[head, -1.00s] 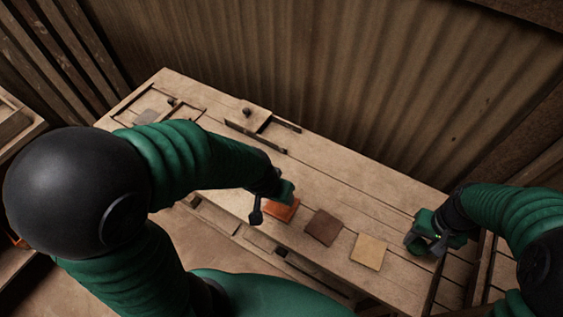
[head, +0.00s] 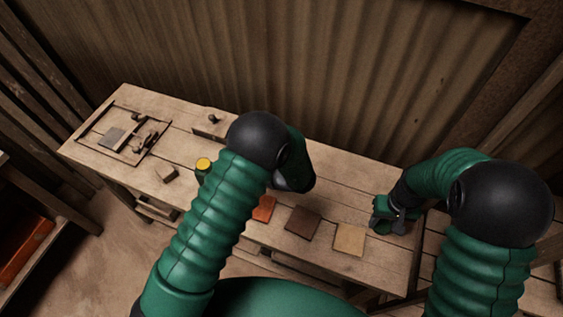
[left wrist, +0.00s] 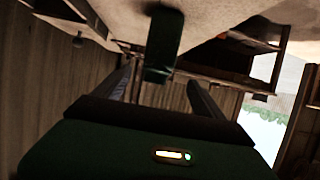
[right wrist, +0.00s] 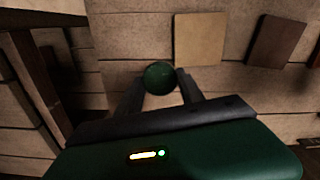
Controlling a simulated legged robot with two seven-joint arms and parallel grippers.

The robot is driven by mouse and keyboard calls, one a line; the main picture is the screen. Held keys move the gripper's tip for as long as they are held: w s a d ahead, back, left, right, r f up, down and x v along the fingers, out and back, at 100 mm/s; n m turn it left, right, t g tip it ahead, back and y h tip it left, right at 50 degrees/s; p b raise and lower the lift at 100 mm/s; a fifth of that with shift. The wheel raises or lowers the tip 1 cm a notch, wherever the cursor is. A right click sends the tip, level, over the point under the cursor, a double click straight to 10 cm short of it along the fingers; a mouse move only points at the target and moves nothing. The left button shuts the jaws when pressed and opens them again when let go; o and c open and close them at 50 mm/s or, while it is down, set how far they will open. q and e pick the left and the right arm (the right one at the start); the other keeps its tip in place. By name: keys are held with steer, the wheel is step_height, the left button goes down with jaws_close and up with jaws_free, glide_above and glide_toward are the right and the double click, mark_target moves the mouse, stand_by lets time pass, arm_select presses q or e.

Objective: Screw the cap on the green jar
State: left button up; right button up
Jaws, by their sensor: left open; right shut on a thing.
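The green jar (head: 202,176) stands on the bench left of my left arm, with a yellow round top showing, partly hidden by the arm. In the upside-down left wrist view, a blurred green upright body (left wrist: 163,48), which looks like the jar, shows between and beyond the open fingers of my left gripper (left wrist: 162,90). No contact is visible. My left gripper is hidden in the head view. My right gripper (head: 386,222) is low over the bench's right end. It is shut on a round dark green piece (right wrist: 160,77), which looks like the cap seen from above.
An orange tile (head: 263,208), a brown tile (head: 302,222) and a tan tile (head: 349,239) lie in a row along the bench's near side. A wooden frame (head: 84,131) with a grey tile is at the far left. A small block (head: 167,174) lies near the jar.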

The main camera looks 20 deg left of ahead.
mark_target(199, 169)
arm_select(q)
steer(key=p+x, duration=0.1)
steer(key=x, duration=0.6)
steer(key=shift+w, duration=0.1)
arm_select(e)
steer(key=shift+r, duration=0.4)
arm_select(q)
steer(key=shift+d, duration=0.1)
arm_select(e)
steer(key=shift+r, duration=0.1)
arm_select(q)
steer(key=p+x, duration=0.1)
steer(key=x, duration=0.4)
steer(key=shift+w+f, duration=0.15)
steer(key=shift+w, duration=0.05)
arm_select(e)
steer(key=shift+r, duration=0.4)
